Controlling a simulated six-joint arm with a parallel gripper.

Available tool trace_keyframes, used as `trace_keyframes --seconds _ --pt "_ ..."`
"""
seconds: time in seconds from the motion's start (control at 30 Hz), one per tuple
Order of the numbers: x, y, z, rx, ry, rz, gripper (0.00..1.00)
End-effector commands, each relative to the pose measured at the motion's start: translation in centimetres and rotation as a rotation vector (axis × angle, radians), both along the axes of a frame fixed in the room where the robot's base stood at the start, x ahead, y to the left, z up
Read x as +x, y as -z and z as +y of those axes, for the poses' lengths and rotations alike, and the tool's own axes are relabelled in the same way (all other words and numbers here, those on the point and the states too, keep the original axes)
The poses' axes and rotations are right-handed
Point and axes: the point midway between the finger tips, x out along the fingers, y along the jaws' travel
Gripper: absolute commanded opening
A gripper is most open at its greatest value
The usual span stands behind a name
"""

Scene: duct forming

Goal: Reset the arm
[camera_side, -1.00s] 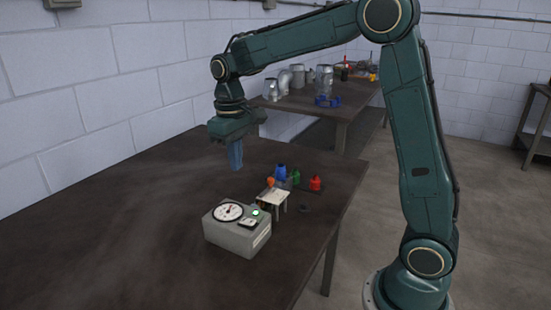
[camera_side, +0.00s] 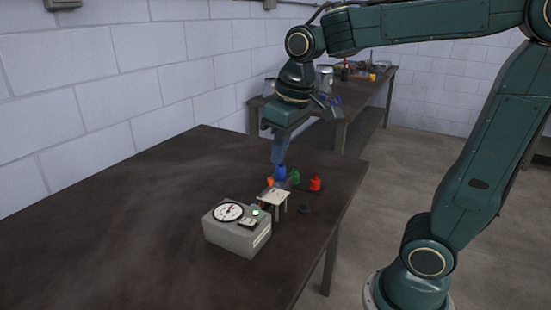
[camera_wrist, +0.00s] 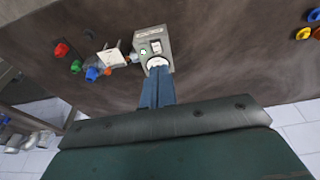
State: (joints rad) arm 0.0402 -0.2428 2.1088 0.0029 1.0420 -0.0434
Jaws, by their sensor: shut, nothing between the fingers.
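My gripper (camera_side: 279,160) is shut and empty. In the wrist view the closed fingers (camera_wrist: 157,80) show at the middle, in front of the grey gauge box (camera_wrist: 153,43).
The grey gauge box (camera_side: 237,232) with a dial and green light stands on the dark table (camera_side: 120,215).

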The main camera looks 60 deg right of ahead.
Motion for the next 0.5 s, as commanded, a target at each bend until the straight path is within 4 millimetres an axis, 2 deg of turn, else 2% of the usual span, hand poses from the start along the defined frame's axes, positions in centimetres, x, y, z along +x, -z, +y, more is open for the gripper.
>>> trace_keyframes --seconds 0.03,0.23,0.5 --pt "-1.1 -0.2 0.2 0.0 -0.001 -0.023 0.0" --pt "-4.6 -0.2 0.6 0.002 -0.002 -0.098 0.0" --pt "-9.0 0.8 1.0 0.006 -0.003 -0.197 0.0"
